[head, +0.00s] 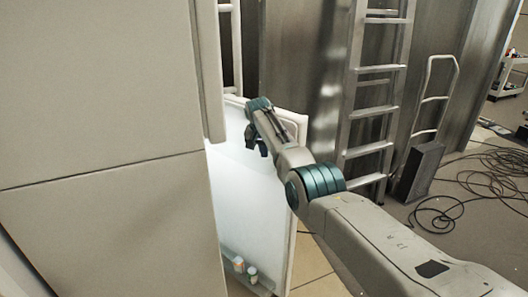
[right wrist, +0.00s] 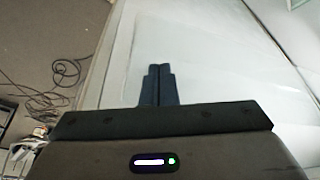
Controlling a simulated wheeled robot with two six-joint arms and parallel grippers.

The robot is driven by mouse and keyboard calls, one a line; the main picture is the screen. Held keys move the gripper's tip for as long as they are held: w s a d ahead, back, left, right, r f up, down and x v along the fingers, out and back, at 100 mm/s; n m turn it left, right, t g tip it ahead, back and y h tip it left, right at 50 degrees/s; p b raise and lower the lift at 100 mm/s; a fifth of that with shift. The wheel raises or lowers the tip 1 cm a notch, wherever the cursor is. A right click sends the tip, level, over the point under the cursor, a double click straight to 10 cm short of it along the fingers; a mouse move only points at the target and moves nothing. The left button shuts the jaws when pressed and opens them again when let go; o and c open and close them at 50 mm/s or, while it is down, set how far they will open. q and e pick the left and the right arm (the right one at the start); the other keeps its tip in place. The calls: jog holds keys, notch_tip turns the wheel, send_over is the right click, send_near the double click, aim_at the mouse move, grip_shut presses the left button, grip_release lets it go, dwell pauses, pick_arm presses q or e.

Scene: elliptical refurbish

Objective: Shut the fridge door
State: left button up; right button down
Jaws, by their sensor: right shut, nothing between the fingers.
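The fridge door (head: 240,205) stands open in the head view, its pale inner face showing and a door shelf (head: 245,272) with small containers low on it. My right gripper (head: 256,146) is in front of the upper part of the door's inner face, fingers together and empty. In the right wrist view the shut dark fingers (right wrist: 157,84) point at the white door surface (right wrist: 200,60), which fills the middle. I cannot tell whether the fingertips touch it. My left gripper is in neither view. The fridge's interior is mostly hidden behind the large beige panels.
Large beige panels (head: 100,90) fill the left of the head view. A metal ladder (head: 372,110) leans behind the door on the right, beside a hand truck (head: 425,150). Black cables (head: 490,175) lie on the floor at right. A white cart (head: 512,75) stands far right.

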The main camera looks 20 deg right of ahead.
jog(key=shift+s+a, duration=0.15)
jog(key=shift+a, duration=0.25)
jog(key=shift+d, duration=0.1)
